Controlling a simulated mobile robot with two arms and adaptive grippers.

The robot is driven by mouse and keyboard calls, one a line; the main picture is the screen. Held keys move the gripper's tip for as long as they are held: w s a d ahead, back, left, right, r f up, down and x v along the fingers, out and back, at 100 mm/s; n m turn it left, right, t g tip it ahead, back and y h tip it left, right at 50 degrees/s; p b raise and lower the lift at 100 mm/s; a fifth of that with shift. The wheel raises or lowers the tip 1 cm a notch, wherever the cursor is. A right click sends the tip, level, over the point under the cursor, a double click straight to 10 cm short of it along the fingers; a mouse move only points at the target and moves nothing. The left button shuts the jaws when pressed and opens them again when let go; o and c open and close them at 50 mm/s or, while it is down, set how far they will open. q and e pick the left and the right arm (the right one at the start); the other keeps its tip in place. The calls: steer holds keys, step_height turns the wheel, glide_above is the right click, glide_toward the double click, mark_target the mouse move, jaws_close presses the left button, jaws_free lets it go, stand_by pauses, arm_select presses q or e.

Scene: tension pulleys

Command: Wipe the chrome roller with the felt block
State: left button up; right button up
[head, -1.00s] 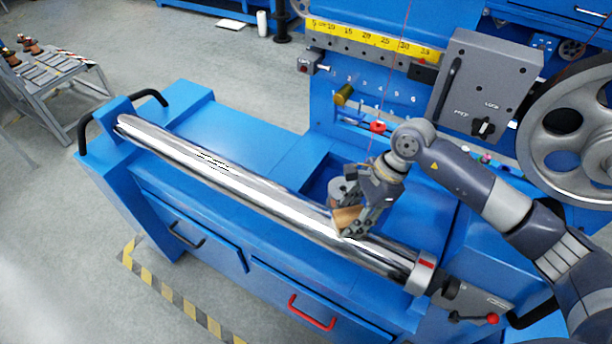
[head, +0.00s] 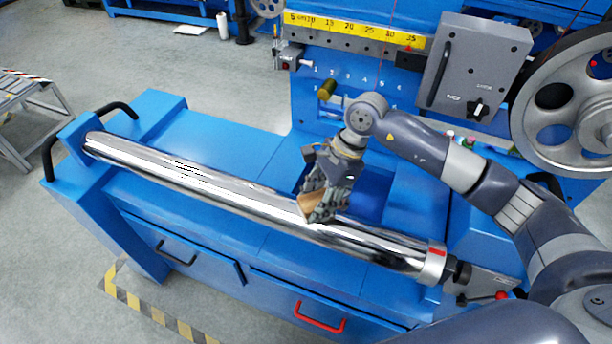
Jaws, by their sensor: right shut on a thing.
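The chrome roller (head: 230,193) lies across the blue bench, from a bracket at the upper left to a collar with a red mark at the lower right. Dark specks show on its surface left of the middle. My right gripper (head: 318,208) is shut on the tan felt block (head: 309,203) and holds it at the roller's upper side, right of the middle. The block looks to be at the roller's surface, but firm contact cannot be told. The gripper's fingers hide part of the block. My left gripper is not in view.
The blue bench (head: 225,140) has black handles at its left end, a recess behind the roller and a red drawer handle (head: 320,317) in front. A grey switch box (head: 478,68) and a large spoked wheel (head: 570,110) stand at the back right.

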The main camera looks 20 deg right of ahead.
step_height(320, 180, up, 4)
steer(key=shift+d+r+p, duration=0.15)
steer(key=shift+p, duration=0.6)
steer(key=shift+r, duration=0.35)
steer(key=shift+r+p, duration=0.45)
steer(key=shift+r, duration=0.3)
steer(key=shift+r+p, duration=0.3)
steer(key=shift+r, duration=0.55)
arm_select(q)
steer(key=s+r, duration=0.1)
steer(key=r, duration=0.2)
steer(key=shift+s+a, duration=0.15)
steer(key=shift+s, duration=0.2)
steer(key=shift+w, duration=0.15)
